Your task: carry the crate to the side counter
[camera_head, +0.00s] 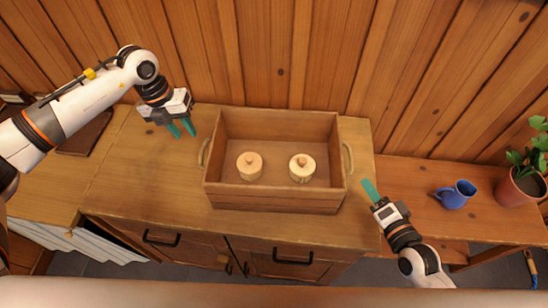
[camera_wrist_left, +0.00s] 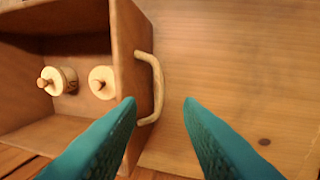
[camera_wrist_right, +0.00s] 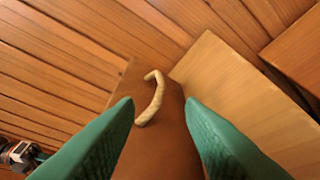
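The wooden crate (camera_head: 275,199) stands on the wooden counter, with two pale turned spools inside, a left one (camera_head: 250,166) and a right one (camera_head: 302,168). It has a rope-like handle at each end, left (camera_head: 203,152) and right (camera_head: 348,158). My left gripper (camera_head: 183,130) is open and empty, above and left of the left handle; that handle also shows in the left wrist view (camera_wrist_left: 154,88), beside the fingers. My right gripper (camera_head: 369,189) is apart from the crate, to the right of the right handle; in the right wrist view its fingers are open, with the handle (camera_wrist_right: 152,98) ahead between them.
A lower wooden side counter (camera_head: 415,190) is at the right, holding a blue mug (camera_head: 456,195) and a potted plant (camera_head: 521,184). Its left part is clear. A plank wall (camera_head: 280,60) rises behind. Bare counter top (camera_head: 140,180) lies left of the crate.

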